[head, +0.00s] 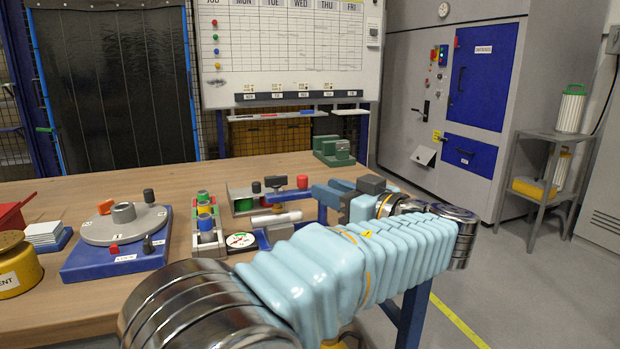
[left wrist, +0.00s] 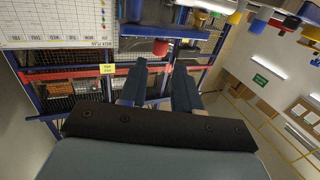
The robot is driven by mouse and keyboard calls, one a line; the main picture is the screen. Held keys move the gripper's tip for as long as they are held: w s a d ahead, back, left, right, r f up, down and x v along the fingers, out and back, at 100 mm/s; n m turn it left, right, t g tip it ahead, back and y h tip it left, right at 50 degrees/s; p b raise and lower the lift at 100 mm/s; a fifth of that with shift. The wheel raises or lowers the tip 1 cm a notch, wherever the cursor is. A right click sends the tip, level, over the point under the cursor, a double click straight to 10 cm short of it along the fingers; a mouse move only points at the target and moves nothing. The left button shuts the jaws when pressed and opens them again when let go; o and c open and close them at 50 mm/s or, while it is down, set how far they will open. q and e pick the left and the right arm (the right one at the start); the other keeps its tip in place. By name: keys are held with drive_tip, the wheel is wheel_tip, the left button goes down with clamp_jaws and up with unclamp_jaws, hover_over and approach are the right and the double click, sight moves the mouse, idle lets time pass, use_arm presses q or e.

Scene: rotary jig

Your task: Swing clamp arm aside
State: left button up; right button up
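The rotary jig (head: 122,222) is a grey disc on a blue base at the left of the bench, with orange, red and black parts on it. Right of it is a grey fixture with a green cylinder (head: 244,205), a blue bar (head: 284,196) that may be the clamp arm, and a red knob (head: 302,182). My left gripper (head: 328,191) is right of this fixture, apart from the red knob as far as I can tell. In the left wrist view its two fingers (left wrist: 158,90) are spread with nothing held between them. My right gripper is not in view.
A green block (head: 333,150) is at the back corner.

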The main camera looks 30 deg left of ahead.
sight(306, 181)
use_arm(q)
drive_tip(key=p+x, duration=0.1)
drive_tip(key=x, duration=0.4)
drive_tip(key=shift+w+a, duration=0.15)
drive_tip(key=shift+a, duration=0.2)
clamp_jaws()
